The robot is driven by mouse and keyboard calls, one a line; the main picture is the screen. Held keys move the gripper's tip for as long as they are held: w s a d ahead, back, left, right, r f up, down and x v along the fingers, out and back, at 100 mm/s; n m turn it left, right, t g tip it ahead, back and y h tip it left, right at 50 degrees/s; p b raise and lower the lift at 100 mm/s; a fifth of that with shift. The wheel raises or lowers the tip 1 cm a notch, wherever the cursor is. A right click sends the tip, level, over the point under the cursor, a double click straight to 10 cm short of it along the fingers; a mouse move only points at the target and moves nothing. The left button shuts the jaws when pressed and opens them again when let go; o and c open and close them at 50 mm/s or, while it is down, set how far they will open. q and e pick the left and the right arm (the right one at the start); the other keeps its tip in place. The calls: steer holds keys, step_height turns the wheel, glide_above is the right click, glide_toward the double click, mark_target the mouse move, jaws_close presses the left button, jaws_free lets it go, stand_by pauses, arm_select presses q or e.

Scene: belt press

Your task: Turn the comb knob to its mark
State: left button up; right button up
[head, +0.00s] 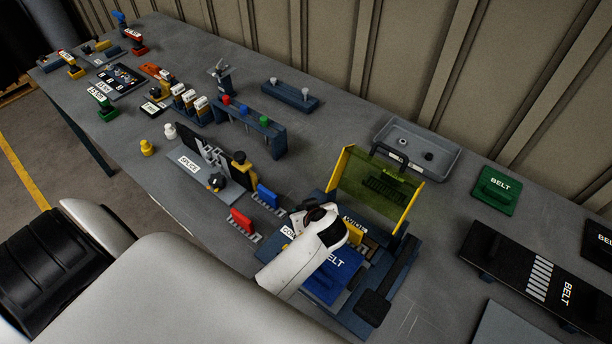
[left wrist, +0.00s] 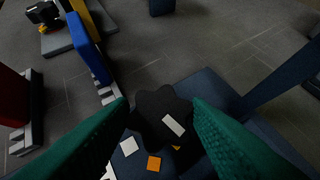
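The comb knob (left wrist: 163,112) is dark and lobed, with a white pointer bar, in the left wrist view. White patches (left wrist: 129,146) and an orange patch (left wrist: 154,163) lie on the blue base beside it. My left gripper (left wrist: 161,108) has its two green fingers apart, one on each side of the knob; I cannot tell whether they touch it. In the head view my left gripper (head: 318,214) is over the left side of the belt press (head: 372,306) and hides the knob. A partly covered label starting "CO" (head: 289,232) shows beside it. My right gripper is not in view.
A raised yellow-edged, green see-through guard (head: 372,190) stands behind my gripper. A red comb (head: 242,220) and a blue comb (head: 268,196) stand close to its left. The splice station (head: 212,165) is further left. A grey tray (head: 418,146) is at the back.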

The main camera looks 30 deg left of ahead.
arm_select(q)
steer(key=c, duration=0.4)
steer(key=shift+c, duration=0.2)
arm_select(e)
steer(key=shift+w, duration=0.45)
